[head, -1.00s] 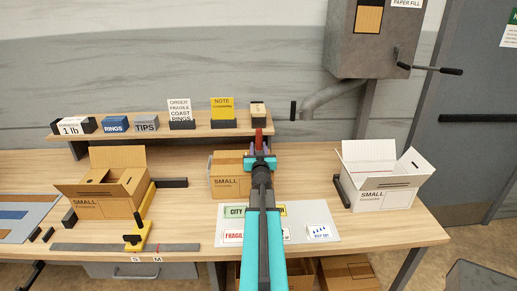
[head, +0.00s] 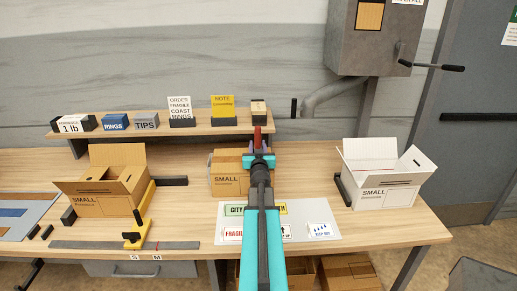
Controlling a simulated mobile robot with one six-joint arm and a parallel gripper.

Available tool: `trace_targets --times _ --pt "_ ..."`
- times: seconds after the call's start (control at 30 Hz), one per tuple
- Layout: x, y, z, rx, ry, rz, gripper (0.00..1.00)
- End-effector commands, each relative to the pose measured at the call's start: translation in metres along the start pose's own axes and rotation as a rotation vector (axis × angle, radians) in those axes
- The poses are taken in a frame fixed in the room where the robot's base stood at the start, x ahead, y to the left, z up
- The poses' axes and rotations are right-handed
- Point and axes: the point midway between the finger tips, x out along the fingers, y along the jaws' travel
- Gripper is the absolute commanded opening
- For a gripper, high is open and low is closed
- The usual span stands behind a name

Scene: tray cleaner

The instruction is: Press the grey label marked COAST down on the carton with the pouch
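My gripper (head: 258,148) is at the middle of the bench, seen from behind, in front of the right part of a closed brown SMALL carton (head: 227,180). A red piece shows at its tip. I cannot tell whether it is open, or whether it holds a label. No grey COAST label can be made out; my arm hides part of the label sheet (head: 296,235). The order card (head: 180,107) reads ORDER, FRAGILE, COAST, RINGS. No pouch is visible, and I cannot tell which carton holds it.
An open brown carton (head: 98,201) stands at left by a yellow stop (head: 137,236). An open white carton (head: 386,196) stands at right. The sheet bears CITY (head: 233,210) and FRAGILE (head: 232,233) labels. A shelf (head: 160,131) with boxes and cards runs behind.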

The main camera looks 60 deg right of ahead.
Motion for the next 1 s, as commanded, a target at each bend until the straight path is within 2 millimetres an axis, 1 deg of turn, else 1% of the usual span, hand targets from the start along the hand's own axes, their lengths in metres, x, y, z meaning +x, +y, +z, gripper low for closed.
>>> trace_targets --times 0.03,0.3,1.0 --pt "-0.0001 -0.0025 0.0025 0.001 -0.001 -0.002 0.1" --pt "-0.0003 -0.0071 0.002 0.002 -0.002 -0.002 0.1" --pt "0.0001 -0.0103 -0.0001 0.002 0.0 -0.004 0.1"
